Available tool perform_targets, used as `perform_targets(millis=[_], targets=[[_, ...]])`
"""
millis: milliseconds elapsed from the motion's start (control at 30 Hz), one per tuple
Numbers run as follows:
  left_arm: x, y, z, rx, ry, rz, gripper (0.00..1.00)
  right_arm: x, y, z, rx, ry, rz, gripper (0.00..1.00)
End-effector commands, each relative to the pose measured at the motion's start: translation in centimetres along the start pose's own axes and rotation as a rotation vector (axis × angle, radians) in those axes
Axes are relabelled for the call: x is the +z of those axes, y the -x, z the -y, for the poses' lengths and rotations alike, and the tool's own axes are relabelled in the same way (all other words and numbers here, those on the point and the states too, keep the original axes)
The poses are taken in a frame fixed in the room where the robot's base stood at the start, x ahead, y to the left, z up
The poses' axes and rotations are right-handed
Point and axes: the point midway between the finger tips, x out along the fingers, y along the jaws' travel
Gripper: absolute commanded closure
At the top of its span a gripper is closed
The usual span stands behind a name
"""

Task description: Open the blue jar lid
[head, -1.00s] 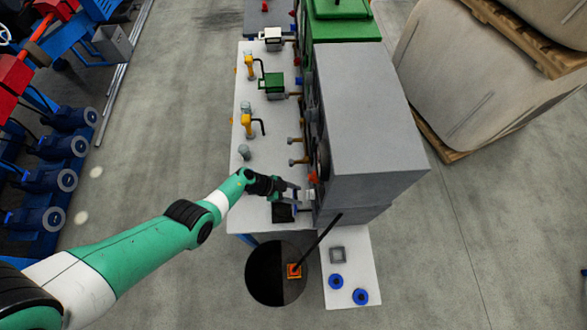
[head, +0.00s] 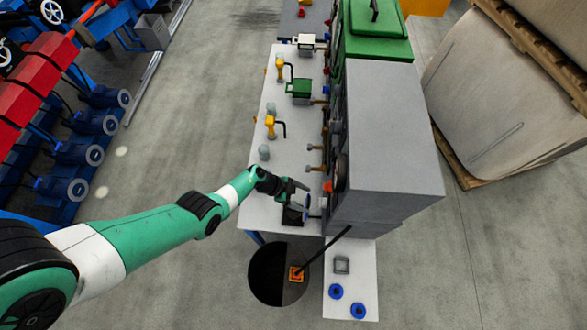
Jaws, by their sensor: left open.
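My left gripper (head: 301,196) is open at the end of the green and white arm. It is over the near end of the white bench, close to the grey cabinet's left side. A dark square block (head: 292,215) sits just below it in the picture. A small bluish piece (head: 306,202) shows by the fingertips; I cannot tell whether it is the blue jar lid or whether the fingers touch it. Two blue round pieces (head: 336,291) (head: 358,310) lie apart from the gripper on the lower white board. My right gripper is not in view.
The grey cabinet (head: 395,130) stands right of the bench (head: 262,205). Yellow-handled fittings (head: 270,127) and a green box (head: 300,87) stand farther up the bench.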

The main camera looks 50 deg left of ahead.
Motion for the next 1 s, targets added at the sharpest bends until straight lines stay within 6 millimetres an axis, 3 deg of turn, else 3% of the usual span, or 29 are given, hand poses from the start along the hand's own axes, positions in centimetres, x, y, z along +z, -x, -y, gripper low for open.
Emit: perform_targets(millis=[33,200,300,567,1000], targets=[[-0.8,2.2,0.1,-0.003,0.003,0.0,0.15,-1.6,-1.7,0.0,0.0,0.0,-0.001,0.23],[-0.9,7.1,0.0,-0.004,0.004,0.0,0.15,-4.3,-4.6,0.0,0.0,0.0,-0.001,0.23],[0.0,7.0,0.1,-0.002,-0.004,-0.006,0.15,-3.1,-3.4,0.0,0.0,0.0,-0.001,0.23],[-0.1,8.7,0.0,-0.001,-0.001,-0.001,0.15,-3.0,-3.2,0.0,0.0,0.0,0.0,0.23],[-0.1,8.8,0.0,0.0,-0.001,0.0,0.15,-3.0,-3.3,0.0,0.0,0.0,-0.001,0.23]])
